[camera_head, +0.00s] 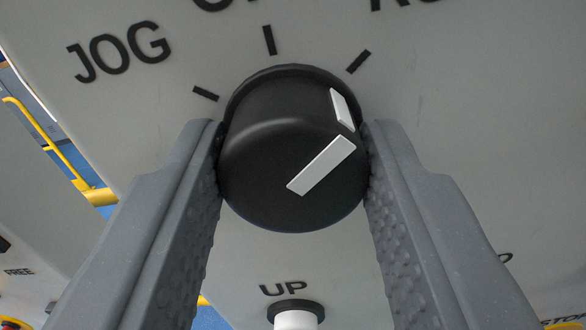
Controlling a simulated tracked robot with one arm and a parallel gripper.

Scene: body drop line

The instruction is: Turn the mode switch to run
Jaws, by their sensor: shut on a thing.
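The mode switch (265,150) is a black round knob on a light grey panel. A white line runs across its face and down its side, pointing to the upper right, roughly toward the right tick mark (358,61). Other ticks stand at the top (269,40) and at the left, by the word JOG (120,52). The middle and right labels are cut off by the top edge, so I cannot read them fully. My gripper (294,135) is shut on the knob, one grey ribbed finger on each side.
Below the knob, a white button in a dark collar (295,315) sits under the word UP (283,288). A yellow rail (45,140) stands beyond the panel's left edge.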

